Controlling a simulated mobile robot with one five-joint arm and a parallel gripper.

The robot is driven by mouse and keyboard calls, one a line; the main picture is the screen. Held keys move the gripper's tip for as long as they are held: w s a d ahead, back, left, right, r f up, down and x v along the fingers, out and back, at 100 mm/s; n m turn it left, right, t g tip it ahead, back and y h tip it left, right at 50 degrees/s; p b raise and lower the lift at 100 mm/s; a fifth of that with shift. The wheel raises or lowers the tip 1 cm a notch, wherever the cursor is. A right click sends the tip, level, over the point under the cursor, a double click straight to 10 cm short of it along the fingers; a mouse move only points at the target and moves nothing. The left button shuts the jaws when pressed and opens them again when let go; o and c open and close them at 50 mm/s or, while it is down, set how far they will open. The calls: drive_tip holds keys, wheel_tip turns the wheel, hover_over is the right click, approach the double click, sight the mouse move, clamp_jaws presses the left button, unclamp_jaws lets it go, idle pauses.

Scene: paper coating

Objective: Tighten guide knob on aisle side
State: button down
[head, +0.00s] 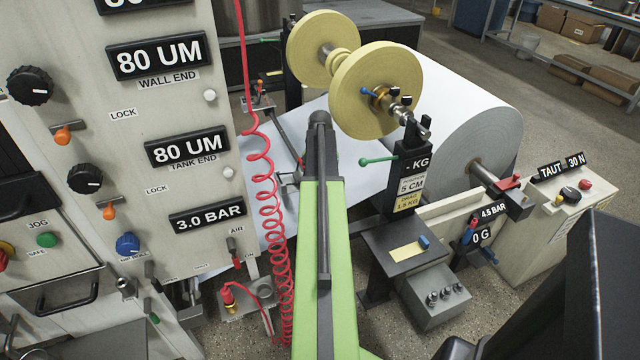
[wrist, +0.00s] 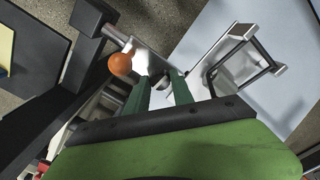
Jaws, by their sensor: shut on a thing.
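In the wrist view my gripper (wrist: 162,82) has its two green fingers a little apart, closed on a small grey part between their tips. I take this part for the guide knob (wrist: 163,79), though its shape is mostly hidden by the fingers and glare. An orange ball (wrist: 121,64) sits just left of the left fingertip, on a metal bracket by a round bar. In the head view my green arm reaches away over the paper web, and its far end hides my gripper and the knob.
A metal frame with a dark loop handle (wrist: 240,72) stands right of the fingers, over the white paper (wrist: 295,25). In the head view a coiled red hose (head: 270,200) hangs close left of my arm.

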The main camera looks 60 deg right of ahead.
drive_tip(key=shift+w+a, duration=0.1)
drive_tip(key=shift+a, duration=0.05)
drive_tip(key=c, duration=1.1)
unclamp_jaws()
drive_tip(key=shift+r, duration=0.1)
wheel_tip(320, 180, up, 17)
drive_tip(key=p, duration=1.7)
drive_tip(key=shift+r, duration=0.15)
